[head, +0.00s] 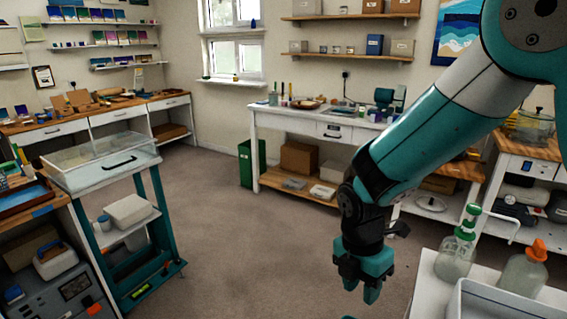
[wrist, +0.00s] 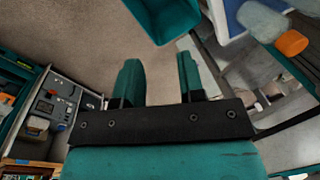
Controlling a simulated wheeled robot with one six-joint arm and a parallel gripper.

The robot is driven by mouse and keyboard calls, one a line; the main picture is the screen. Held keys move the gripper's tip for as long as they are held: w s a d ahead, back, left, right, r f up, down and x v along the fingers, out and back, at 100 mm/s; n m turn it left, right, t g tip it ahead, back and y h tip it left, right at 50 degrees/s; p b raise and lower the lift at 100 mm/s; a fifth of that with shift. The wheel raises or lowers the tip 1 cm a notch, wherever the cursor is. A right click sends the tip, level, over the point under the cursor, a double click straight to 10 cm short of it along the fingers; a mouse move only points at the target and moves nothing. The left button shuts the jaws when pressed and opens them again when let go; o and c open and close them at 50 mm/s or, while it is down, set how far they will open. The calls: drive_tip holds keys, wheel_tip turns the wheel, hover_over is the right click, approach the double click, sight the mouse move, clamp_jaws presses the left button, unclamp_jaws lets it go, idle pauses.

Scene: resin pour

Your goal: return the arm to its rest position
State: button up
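My gripper (head: 361,286) hangs at the end of my teal and white arm, fingers pointing down, over open floor right of the middle in the head view. In the wrist view, my gripper (wrist: 159,78) shows two teal fingers spread apart with bare floor between them. It is open and holds nothing. The arm comes in from the upper right and bends down at the wrist.
A white table at lower right holds a green-topped pump bottle (head: 457,252), an orange-capped bottle (head: 524,270) and a white tray (head: 505,305). A teal cart (head: 130,235) stands at left. The grey carpet (head: 245,240) between is clear.

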drive_tip(key=s+a+r+m+t+y, duration=0.1)
drive_tip(key=s+r+m+y, duration=0.4)
drive_tip(key=s+r+m, duration=1.1)
drive_tip(key=shift+s+r+m, duration=0.15)
drive_tip(key=shift+s+m, duration=0.1)
drive_tip(key=shift+m, duration=0.85)
drive_tip(key=shift+a, duration=0.1)
